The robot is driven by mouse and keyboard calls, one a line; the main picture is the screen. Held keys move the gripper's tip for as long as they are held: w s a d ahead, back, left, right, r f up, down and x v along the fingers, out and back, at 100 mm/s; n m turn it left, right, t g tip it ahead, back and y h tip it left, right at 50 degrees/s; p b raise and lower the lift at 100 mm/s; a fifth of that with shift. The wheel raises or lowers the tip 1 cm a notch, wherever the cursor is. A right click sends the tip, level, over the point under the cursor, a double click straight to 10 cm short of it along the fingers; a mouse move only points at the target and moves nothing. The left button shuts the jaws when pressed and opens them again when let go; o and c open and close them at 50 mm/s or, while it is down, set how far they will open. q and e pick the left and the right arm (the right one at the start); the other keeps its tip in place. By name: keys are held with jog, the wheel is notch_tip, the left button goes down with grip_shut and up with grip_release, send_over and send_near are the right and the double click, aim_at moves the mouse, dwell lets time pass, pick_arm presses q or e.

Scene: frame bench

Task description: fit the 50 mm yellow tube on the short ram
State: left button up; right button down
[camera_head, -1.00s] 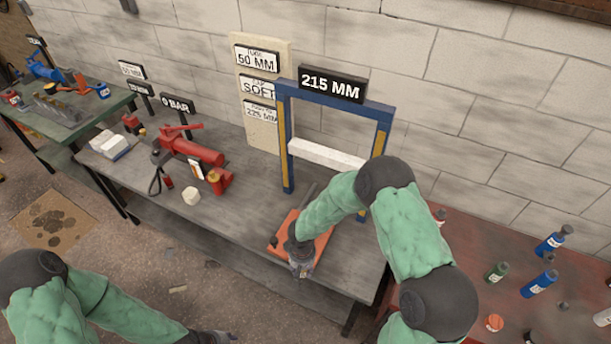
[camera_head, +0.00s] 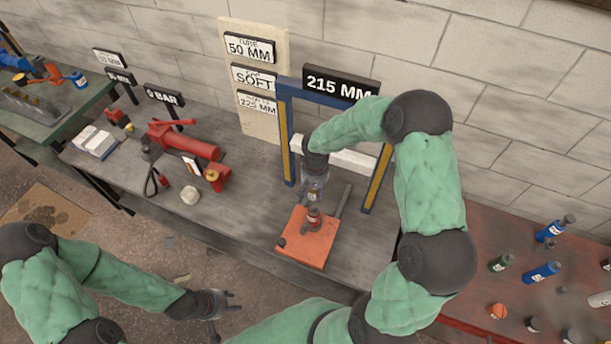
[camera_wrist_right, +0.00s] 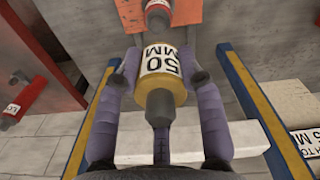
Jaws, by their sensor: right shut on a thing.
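The yellow tube (camera_wrist_right: 165,70), labelled 50 MM, sits between the fingers of my right gripper (camera_wrist_right: 163,88) in the right wrist view. In the head view my right gripper (camera_head: 314,190) is over the short red ram (camera_head: 314,216), which stands on the orange plate (camera_head: 300,250). The red ram (camera_wrist_right: 162,10) also shows just beyond the tube, roughly in line with it. I cannot tell whether they touch. My left gripper (camera_head: 225,304) is open and empty, in front of the bench.
The blue press frame (camera_head: 286,120) with its white crossbar (camera_head: 350,160) stands close behind my right gripper. A red hand pump (camera_head: 190,145) and a whitish lump (camera_head: 190,195) are to the left on the bench (camera_head: 240,215). Bottles (camera_head: 542,273) stand on the red table.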

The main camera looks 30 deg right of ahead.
aim_at(314, 207)
jog(key=shift+s+r, duration=0.2)
jog(key=shift+s, duration=0.15)
pick_arm(q)
jog(key=shift+s+r, duration=0.1)
jog(key=shift+s, duration=0.25)
jog(key=shift+w, duration=0.1)
pick_arm(e)
jog(key=shift+w, duration=0.15)
jog(key=shift+f, duration=0.1)
jog(key=shift+b, duration=0.3)
pick_arm(q)
jog(key=shift+f+b, duration=2.6)
jog(key=shift+f, duration=0.3)
pick_arm(e)
jog(key=shift+f, duration=2.9)
pick_arm(q)
jog(key=shift+f+b, duration=0.6)
jog(key=shift+f+b, duration=1.8)
pick_arm(e)
jog(key=shift+f, duration=1.9)
jog(key=c, duration=0.7)
grip_release()
